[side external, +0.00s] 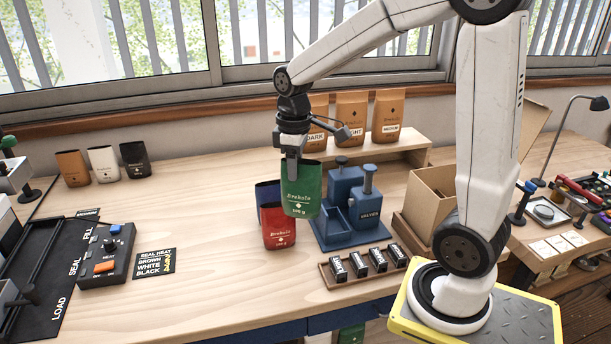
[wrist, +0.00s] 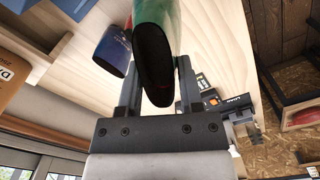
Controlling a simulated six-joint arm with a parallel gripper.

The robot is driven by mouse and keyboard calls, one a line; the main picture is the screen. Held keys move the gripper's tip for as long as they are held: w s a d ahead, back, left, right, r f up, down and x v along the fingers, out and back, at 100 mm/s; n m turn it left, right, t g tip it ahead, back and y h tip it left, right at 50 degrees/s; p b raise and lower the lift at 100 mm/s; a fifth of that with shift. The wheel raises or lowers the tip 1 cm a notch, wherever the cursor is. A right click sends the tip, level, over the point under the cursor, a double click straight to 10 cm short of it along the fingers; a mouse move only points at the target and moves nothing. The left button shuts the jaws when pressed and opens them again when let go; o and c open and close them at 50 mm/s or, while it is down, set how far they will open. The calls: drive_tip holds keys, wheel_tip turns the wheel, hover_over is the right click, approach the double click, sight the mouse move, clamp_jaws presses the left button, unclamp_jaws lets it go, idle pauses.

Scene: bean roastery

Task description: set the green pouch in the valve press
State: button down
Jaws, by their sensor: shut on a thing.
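The green pouch (side external: 302,196) hangs upright from my gripper (side external: 292,172), its bottom overlapping the top of a red pouch in the side view. In the wrist view the green pouch (wrist: 174,22) shows its dark open top between the two fingers (wrist: 158,85). My gripper is shut on it. The blue valve press (side external: 346,212), labelled VALVES, stands just right of the pouch, with two round-topped posts. Part of its left side is near the pouch in the picture; I cannot tell the exact gap in depth.
A red pouch (side external: 279,231) and a blue pouch (side external: 266,192) stand close by on the bench. A tray (side external: 330,281) of small black-and-white items lies in front of the press. A cardboard box (side external: 430,190) is to the right. Brown pouches (side external: 352,112) stand on a shelf behind.

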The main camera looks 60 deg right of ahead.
drive_tip(key=s+d+m, duration=0.2)
drive_tip(key=d+m, duration=1)
drive_tip(key=d, duration=0.2)
wheel_tip(320, 180, down, 9)
drive_tip(key=shift+d, duration=0.25)
drive_tip(key=shift+f, duration=2.45)
unclamp_jaws()
